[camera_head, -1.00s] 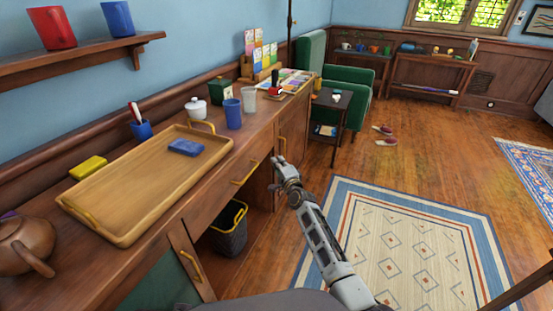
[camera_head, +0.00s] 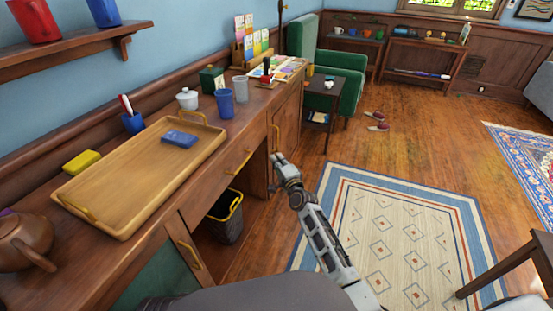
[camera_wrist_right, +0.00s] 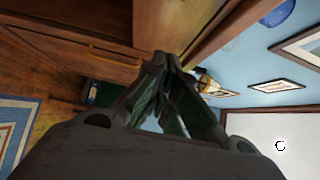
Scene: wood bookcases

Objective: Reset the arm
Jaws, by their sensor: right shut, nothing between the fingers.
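My right gripper (camera_head: 276,160) shows in the head view, at the end of my grey and white arm. It is in the air in front of the wooden desk (camera_head: 215,187), near its front edge and the cabinet door. Its fingers are shut and empty. In the right wrist view the fingers (camera_wrist_right: 163,62) come together, with the desk's wood front behind them. My left gripper is not in view.
A wooden tray (camera_head: 105,215) with a blue box (camera_head: 179,139) lies on the desk, beside blue cups (camera_head: 225,102) and a teapot (camera_head: 22,242). A dark bin (camera_head: 226,216) stands under the desk. A rug (camera_head: 395,240) and open floor lie to the right.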

